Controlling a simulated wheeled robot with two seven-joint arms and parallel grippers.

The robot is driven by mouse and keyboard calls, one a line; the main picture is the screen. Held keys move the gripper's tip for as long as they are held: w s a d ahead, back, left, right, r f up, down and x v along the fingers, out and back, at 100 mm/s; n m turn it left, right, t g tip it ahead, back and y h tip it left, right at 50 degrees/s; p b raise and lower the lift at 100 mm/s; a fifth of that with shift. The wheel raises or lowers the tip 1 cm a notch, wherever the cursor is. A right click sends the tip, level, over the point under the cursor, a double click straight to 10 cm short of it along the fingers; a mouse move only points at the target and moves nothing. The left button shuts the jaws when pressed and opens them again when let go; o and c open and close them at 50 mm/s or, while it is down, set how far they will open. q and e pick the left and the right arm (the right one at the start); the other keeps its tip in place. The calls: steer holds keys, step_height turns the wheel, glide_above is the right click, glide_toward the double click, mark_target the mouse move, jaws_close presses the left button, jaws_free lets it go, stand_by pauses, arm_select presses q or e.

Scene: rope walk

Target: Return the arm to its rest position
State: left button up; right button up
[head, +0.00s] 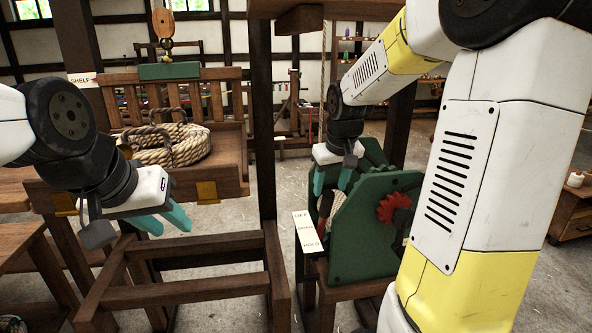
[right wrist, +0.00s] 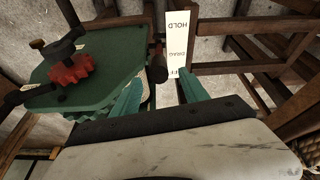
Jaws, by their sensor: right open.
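My right gripper (head: 332,190) is open beside the green machine housing (head: 372,235) with its red gear (head: 394,208). In the right wrist view my right gripper's teal fingers (right wrist: 160,95) are apart, with nothing seen between their tips. A dark round-ended handle (right wrist: 157,68) shows just past the fingers; I cannot tell whether they touch it. The white plate (right wrist: 182,45), with HOLD and DRAG readable, lies near the right finger. My left gripper (head: 170,226) hangs over the wooden frame at the left, its two teal fingers apart and empty.
A coil of rope (head: 178,146) lies on the wooden shelf (head: 228,150) behind my left gripper. A dark post (head: 263,120) stands between my grippers. A low wooden frame (head: 190,289) is in front.

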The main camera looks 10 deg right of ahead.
steer(key=s+a+r+t+y, duration=0.1)
steer(key=s+a+r, duration=0.1)
steer(key=s, duration=0.8)
steer(key=s+a+r+m+t+y, duration=0.1)
steer(key=s+a+r, duration=0.2)
steer(key=s, duration=0.8)
steer(key=shift+r+m, duration=0.3)
steer(key=shift+r, duration=0.6)
steer(key=shift+s, duration=0.1)
